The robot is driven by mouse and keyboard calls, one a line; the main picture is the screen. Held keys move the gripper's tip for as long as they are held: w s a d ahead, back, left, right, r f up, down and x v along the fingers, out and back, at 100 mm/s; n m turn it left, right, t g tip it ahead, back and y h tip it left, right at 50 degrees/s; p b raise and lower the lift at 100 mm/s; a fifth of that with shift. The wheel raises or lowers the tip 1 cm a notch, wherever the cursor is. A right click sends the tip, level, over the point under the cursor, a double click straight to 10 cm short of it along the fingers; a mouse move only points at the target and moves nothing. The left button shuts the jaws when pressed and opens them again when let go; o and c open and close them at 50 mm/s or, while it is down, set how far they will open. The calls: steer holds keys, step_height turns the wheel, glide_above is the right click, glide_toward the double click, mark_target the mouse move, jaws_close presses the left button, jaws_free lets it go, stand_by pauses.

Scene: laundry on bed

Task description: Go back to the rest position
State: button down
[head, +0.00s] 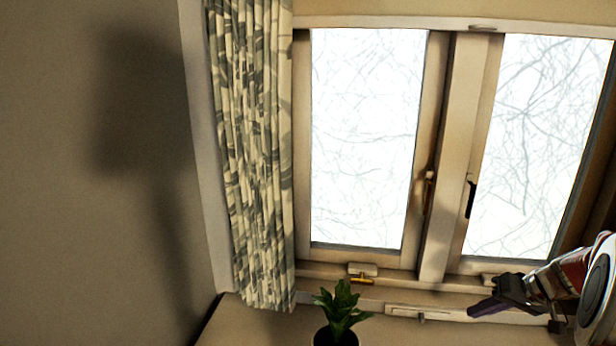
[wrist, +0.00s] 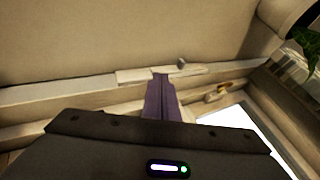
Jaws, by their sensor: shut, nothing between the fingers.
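My gripper (head: 473,311) is at the lower right of the head view, in front of the window sill. Its dark fingers point left and slightly down. In the wrist view the purple fingers (wrist: 160,80) lie together, shut, with nothing between them. Part of my arm shows at the right edge of the head view. No laundry or bed can be made out in either view.
A window (head: 365,140) with two panes fills the right side. A patterned curtain (head: 258,150) hangs left of it. A potted plant (head: 342,310) stands below the window, left of my gripper. The plain wall (head: 80,230) at left carries a shadow.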

steer(key=s+f+m, duration=0.1)
steer(key=s+f+m+g, duration=0.1)
steer(key=s, duration=0.1)
steer(key=shift+s+a+f, duration=0.2)
steer(key=shift+a+f, duration=0.2)
steer(key=s+a+r+n+h, duration=0.1)
steer(key=s+a+r, duration=0.3)
steer(key=a, duration=0.5)
steer(key=s+a+r+n+h, duration=0.1)
steer(key=s+a+r, duration=0.3)
steer(key=s+a, duration=0.5)
steer(key=s+a+r+n+h, duration=0.2)
steer(key=s+a+r, duration=0.3)
steer(key=a, duration=0.6)
steer(key=shift+s+n+t, duration=0.3)
steer(key=shift+s+t, duration=0.1)
steer(key=shift+s, duration=0.45)
